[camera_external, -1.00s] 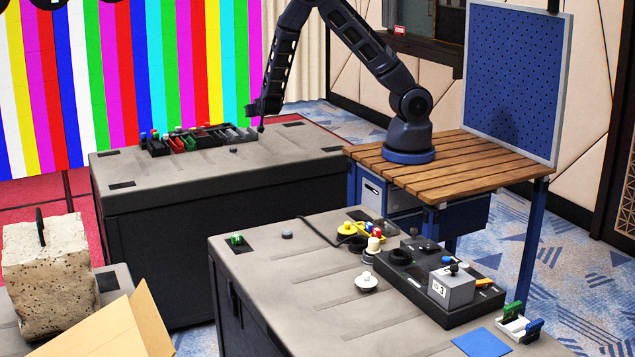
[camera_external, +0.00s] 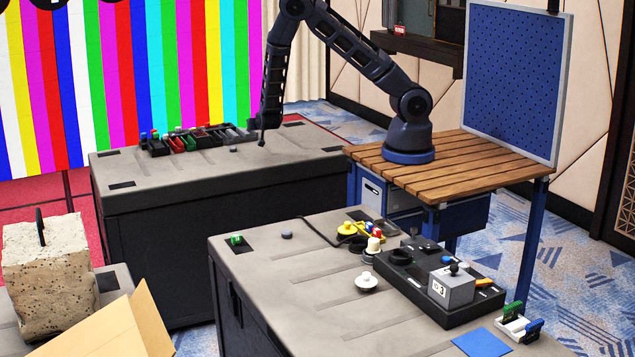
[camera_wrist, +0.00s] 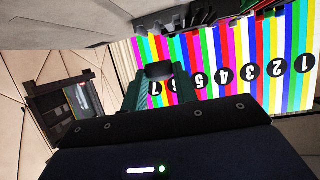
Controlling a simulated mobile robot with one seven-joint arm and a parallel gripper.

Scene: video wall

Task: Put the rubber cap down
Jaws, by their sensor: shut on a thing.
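The rubber cap (camera_wrist: 158,70) is a small dark block between my fingertips in the wrist view. My gripper (camera_wrist: 159,85) is shut on it. In the external view my gripper (camera_external: 262,137) points down over the right part of the far grey case (camera_external: 215,172). A small dark tip shows at its lower end, too small to make out as the cap. I cannot tell whether the cap touches the case top.
A small dark disc (camera_external: 233,150) lies nearby. The far case's front is clear.

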